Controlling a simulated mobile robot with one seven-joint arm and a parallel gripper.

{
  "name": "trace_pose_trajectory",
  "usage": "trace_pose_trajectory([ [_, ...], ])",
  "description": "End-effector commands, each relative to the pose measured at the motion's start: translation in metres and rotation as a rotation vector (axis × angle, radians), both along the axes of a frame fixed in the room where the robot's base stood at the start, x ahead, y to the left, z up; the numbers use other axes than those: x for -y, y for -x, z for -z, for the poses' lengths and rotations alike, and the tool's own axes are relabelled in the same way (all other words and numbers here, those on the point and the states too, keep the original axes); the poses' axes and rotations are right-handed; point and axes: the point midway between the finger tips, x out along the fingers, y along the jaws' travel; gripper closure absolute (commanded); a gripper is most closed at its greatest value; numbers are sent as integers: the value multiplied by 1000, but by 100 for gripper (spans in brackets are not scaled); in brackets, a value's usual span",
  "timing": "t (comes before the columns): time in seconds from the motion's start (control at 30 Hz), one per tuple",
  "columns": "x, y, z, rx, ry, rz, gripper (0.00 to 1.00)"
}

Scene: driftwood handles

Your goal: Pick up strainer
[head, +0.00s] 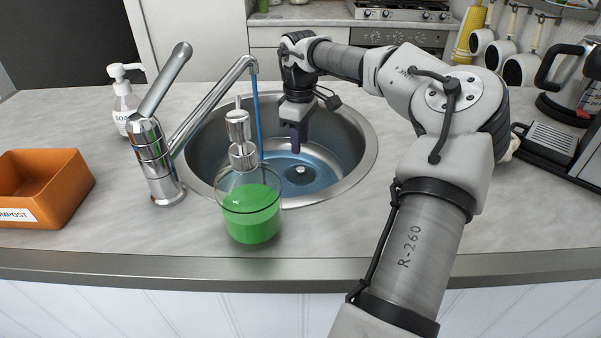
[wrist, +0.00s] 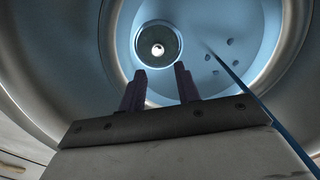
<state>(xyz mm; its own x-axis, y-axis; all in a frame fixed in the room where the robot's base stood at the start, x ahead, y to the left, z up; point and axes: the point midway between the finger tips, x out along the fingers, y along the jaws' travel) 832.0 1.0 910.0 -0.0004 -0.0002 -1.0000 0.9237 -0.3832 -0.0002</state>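The strainer (head: 300,175) is a small dark round piece at the bottom of the round metal sink, in bluish water. In the wrist view the strainer (wrist: 158,45) shows as a dark ring with a bright centre, just beyond the fingertips. My gripper (head: 295,150) points down inside the sink, above the strainer and apart from it. In the wrist view my gripper (wrist: 160,70) has its two dark purple fingers spread with nothing between them. The strainer lies roughly in line with the gap between the fingers.
The sink rim (head: 370,165) surrounds my gripper. A chrome faucet (head: 155,160) pours a thin blue stream (head: 257,115) left of my gripper. A green soap dispenser (head: 250,210) stands at the front rim. An orange compost bin (head: 45,180) is left; a coffee machine (head: 560,145) is right.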

Motion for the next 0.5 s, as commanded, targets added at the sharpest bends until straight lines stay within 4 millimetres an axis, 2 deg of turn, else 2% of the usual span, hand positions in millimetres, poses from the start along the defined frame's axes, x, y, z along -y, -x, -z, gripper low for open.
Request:
trace_pose_trajectory([
  [0.1,0,1,23,-3,-1,-1,68],
  [0.2,0,0,36,-1,1,0,68],
  [0.5,0,-1,55,-2,-1,-1,68],
])
